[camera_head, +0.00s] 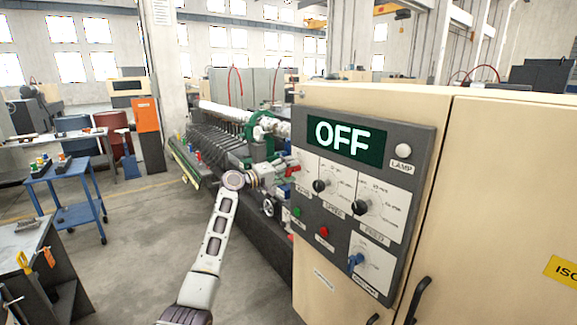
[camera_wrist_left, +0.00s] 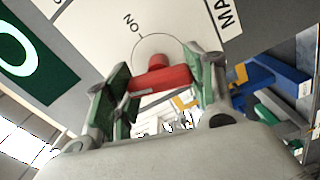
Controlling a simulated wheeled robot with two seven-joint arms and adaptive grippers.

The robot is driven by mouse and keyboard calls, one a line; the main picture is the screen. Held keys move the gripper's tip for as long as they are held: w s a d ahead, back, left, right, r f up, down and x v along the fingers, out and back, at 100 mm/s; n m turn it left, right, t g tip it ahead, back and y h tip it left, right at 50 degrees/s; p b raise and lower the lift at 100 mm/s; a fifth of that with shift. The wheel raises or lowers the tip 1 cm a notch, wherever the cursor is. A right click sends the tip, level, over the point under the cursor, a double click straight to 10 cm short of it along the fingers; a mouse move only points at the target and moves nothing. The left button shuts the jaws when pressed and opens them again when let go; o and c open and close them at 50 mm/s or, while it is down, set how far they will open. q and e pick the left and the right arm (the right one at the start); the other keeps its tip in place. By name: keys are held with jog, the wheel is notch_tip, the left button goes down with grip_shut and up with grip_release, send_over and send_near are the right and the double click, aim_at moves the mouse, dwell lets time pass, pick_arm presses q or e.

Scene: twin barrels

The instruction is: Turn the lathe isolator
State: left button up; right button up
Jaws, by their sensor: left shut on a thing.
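The cream cabinet's grey control panel (camera_head: 341,207) stands at the right in the head view, with a display reading OFF (camera_head: 342,137). A red handle (camera_head: 292,169) is at the panel's left edge, partly hidden by my gripper. In the left wrist view this red handle (camera_wrist_left: 160,82) lies across a round dial on a white plate marked ON and "MA", the rest cut off. My left gripper (camera_head: 284,170) reaches it from the left. Its green-padded fingers (camera_wrist_left: 163,76) are shut on the red handle, one at each end. My right gripper is in neither view.
Black knobs (camera_head: 361,207), a lamp button (camera_head: 403,150) and a blue handle (camera_head: 355,261) share the panel. The lathe (camera_head: 230,150) stands behind my arm. A blue cart (camera_head: 66,180) and a dark bench (camera_head: 40,265) stand left. The floor between is open.

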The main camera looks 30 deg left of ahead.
pick_arm(q)
jog(key=n+p, duration=0.1)
jog(key=n, duration=0.1)
jog(key=shift+n+p, duration=0.3)
jog(key=shift+p, duration=0.05)
jog(key=shift+n, duration=0.5)
jog(key=o, duration=1)
jog(key=shift+a+f, duration=0.1)
jog(key=shift+s, duration=0.1)
jog(key=shift+s+a, duration=0.25)
jog(key=shift+s, duration=0.45)
jog(key=shift+v, duration=5.15)
